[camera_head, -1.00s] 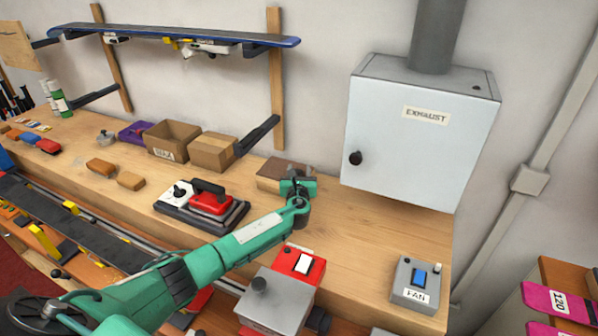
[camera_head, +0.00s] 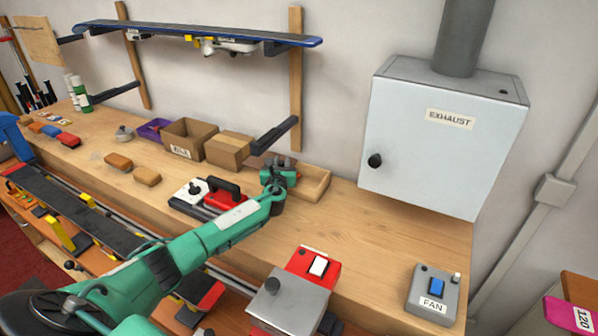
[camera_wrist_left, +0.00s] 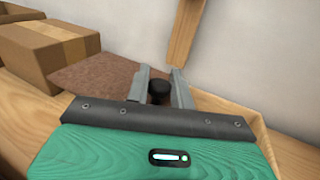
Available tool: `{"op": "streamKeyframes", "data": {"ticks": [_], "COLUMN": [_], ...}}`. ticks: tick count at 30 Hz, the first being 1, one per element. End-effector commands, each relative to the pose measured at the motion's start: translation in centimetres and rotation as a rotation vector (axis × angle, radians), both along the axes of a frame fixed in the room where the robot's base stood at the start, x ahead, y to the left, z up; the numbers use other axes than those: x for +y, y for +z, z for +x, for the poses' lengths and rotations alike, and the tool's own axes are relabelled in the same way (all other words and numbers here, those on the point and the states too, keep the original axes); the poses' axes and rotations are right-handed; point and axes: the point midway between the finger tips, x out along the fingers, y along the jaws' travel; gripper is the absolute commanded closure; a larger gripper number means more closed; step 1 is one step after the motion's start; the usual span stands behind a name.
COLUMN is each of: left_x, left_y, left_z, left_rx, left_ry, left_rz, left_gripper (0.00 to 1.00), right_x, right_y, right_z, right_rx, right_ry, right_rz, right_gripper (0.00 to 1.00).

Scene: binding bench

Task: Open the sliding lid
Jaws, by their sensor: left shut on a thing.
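A wooden box (camera_head: 316,186) stands on the bench below the wall bracket, with its right part uncovered. Its brown sliding lid (camera_head: 256,160) lies to the left, partly hidden behind my left gripper (camera_head: 277,167). In the left wrist view the speckled brown lid (camera_wrist_left: 95,80) shows left of the fingers. My left gripper (camera_wrist_left: 160,82) is shut on the lid's dark round knob (camera_wrist_left: 159,92). The pale box rim (camera_wrist_left: 228,106) shows at the right. My right gripper is not in view.
Cardboard boxes (camera_head: 228,151) stand just left of the lid. A red switch box (camera_head: 314,267) and a FAN switch (camera_head: 433,293) stand nearer. The EXHAUST cabinet (camera_head: 440,145) hangs at the right.

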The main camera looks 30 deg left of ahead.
Motion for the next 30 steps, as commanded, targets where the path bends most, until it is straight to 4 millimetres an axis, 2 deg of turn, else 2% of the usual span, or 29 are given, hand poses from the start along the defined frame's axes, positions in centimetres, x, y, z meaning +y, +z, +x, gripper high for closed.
{"op": "streamKeyframes", "data": {"ticks": [11,12,15,25,30], "left_x": [0.5,0.5,0.5,0.4,-0.2], "left_y": [-0.3,-0.3,-0.3,-0.2,-0.3], "left_z": [-0.1,-0.1,-0.1,-0.2,-1.5], "left_rx": [0.004,0.004,0.003,0.003,0.003], "left_ry": [-0.008,-0.007,-0.007,-0.006,-0.008], "left_rz": [-0.004,-0.004,-0.004,-0.004,-0.003], "left_gripper": [1.00,0.73,0.57,0.57,0.57], "right_x": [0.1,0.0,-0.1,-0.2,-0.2], "right_y": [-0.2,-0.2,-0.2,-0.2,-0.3], "right_z": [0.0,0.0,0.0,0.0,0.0], "right_rx": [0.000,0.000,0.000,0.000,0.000], "right_ry": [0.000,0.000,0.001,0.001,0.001], "right_rz": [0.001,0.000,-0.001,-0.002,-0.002], "right_gripper": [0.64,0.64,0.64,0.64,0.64]}}
